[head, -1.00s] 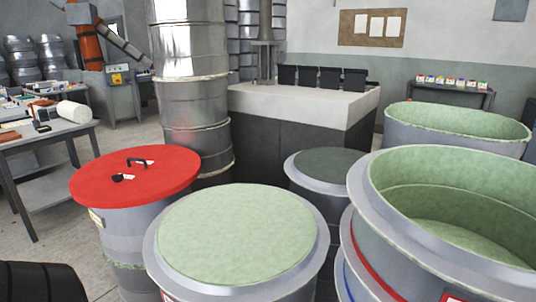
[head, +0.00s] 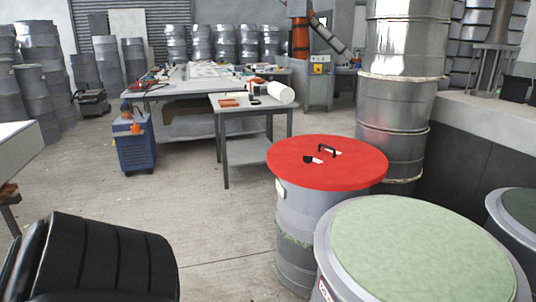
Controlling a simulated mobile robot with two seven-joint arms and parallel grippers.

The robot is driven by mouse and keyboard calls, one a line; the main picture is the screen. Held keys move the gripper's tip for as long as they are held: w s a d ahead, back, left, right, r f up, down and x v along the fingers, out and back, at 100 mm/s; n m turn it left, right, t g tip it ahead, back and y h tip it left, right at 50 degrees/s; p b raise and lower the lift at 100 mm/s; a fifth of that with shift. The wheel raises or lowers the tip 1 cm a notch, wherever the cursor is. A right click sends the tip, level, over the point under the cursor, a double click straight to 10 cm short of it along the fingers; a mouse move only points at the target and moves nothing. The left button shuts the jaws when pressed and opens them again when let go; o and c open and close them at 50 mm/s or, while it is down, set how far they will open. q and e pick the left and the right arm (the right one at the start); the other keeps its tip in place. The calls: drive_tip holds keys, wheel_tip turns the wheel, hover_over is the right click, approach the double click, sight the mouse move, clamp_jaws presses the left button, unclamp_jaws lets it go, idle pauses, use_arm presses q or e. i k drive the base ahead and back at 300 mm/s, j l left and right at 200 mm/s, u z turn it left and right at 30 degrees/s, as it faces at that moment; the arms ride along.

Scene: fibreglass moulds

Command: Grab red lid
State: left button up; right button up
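The red lid (head: 300,174) is a flat round disc with a black handle (head: 327,150) and a small black mark on top. It lies on a grey drum (head: 305,225) right of the middle in the head view. Neither of my grippers shows in the head view. Nothing touches the lid's visible top.
A drum with a pale green top (head: 415,255) stands close in front of the red-lidded drum. A tall metal cylinder stack (head: 392,110) is behind it. A small table (head: 222,104) and a blue cart (head: 135,145) stand further left. Open floor (head: 215,225) lies left of the drums.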

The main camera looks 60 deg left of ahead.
sight(339, 163)
drive_tip(key=j+u, duration=0.1)
drive_tip(key=u, duration=1.45)
drive_tip(key=i+j+u, duration=0.2)
drive_tip(key=i+u, duration=0.5)
drive_tip(key=i, duration=0.25)
drive_tip(key=i+j+z, duration=0.2)
drive_tip(key=i, duration=0.2)
drive_tip(key=i+j+z, duration=0.15)
drive_tip(key=i, duration=0.25)
drive_tip(key=i+j+z, duration=0.2)
drive_tip(key=i, duration=0.15)
